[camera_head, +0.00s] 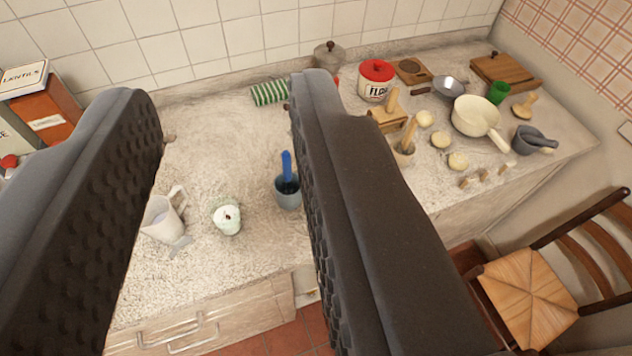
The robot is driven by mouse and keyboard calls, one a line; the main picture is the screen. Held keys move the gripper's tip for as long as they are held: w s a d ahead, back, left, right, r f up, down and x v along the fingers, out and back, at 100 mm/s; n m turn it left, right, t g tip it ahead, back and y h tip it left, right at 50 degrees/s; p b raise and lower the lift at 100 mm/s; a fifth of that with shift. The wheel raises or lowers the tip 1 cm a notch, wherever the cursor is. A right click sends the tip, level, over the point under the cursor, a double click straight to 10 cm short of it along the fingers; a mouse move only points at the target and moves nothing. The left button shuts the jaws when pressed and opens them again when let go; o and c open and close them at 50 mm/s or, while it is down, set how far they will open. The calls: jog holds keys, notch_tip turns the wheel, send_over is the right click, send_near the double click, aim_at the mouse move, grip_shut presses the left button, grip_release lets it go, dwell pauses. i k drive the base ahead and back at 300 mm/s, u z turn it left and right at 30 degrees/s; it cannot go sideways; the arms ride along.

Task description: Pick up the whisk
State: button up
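My gripper (225,100) is open, with its two dark padded fingers wide apart and the counter showing between them. Nothing is held. No whisk can be made out for certain. A blue-handled utensil (287,168) stands upright in a blue-grey cup (288,196), just left of my right finger. Its lower end is hidden in the cup, so I cannot tell whether it is a whisk. My right finger hides part of the counter behind it.
A mug (162,219) and a pale green candle-like item (228,216) stand left of the cup. Behind are a green striped roll (269,93) and a lidded pot (329,55). A cream pan (476,117), flour tin (376,80) and chair (530,290) are right. Mid-counter (220,150) is clear.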

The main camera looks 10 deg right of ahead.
aim_at(286, 163)
jog(key=u, duration=2.25)
jog(key=k, duration=0.8)
jog(key=z, duration=1.9)
jog(key=i, duration=0.75)
jog(key=u, duration=0.05)
